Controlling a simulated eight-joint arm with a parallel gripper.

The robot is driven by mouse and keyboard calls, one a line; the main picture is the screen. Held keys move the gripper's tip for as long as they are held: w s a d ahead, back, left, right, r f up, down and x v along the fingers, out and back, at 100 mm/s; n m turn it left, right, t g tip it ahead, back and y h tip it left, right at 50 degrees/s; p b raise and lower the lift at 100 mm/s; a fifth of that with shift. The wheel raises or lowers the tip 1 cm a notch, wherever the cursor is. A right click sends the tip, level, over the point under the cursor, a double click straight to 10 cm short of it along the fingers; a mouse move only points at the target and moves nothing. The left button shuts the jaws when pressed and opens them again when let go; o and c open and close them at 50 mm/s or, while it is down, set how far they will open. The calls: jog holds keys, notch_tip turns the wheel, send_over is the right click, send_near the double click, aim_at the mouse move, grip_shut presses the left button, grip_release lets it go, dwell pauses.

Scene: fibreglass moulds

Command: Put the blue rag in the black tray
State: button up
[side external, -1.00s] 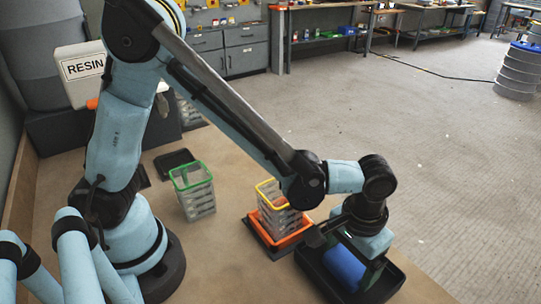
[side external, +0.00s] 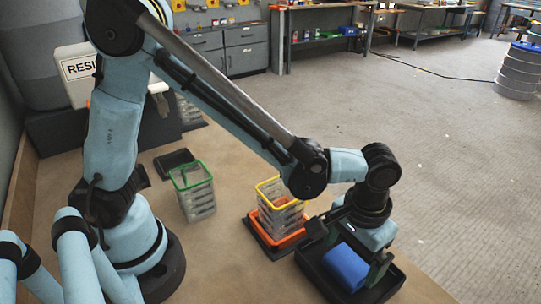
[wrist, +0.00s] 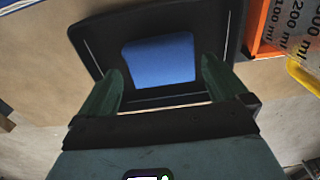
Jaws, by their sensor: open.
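The blue rag (side external: 346,267) lies in the black tray (side external: 394,286) at the front right of the table in the side view. In the wrist view the blue rag (wrist: 158,61) rests on the floor of the black tray (wrist: 85,40), inside its rim. My gripper (side external: 362,262) is above the tray, pointing down. In the wrist view my gripper (wrist: 160,85) has its two dark green fingers spread wide, one on each side of the rag's near end. The fingers look apart from the rag, with nothing held between them.
A yellow-rimmed clear basket (side external: 281,207) stands in an orange tray (side external: 283,240) just left of the black tray. A green-rimmed basket (side external: 193,190) stands further left, with a small black tray (side external: 174,160) behind it. The table's front middle is clear.

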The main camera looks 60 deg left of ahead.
aim_at(349, 263)
notch_tip(349, 263, up, 10)
jog(key=s+a+t, duration=0.3)
jog(key=a+t, duration=0.4)
jog(key=a, duration=1.4)
jog(key=shift+r, duration=0.25)
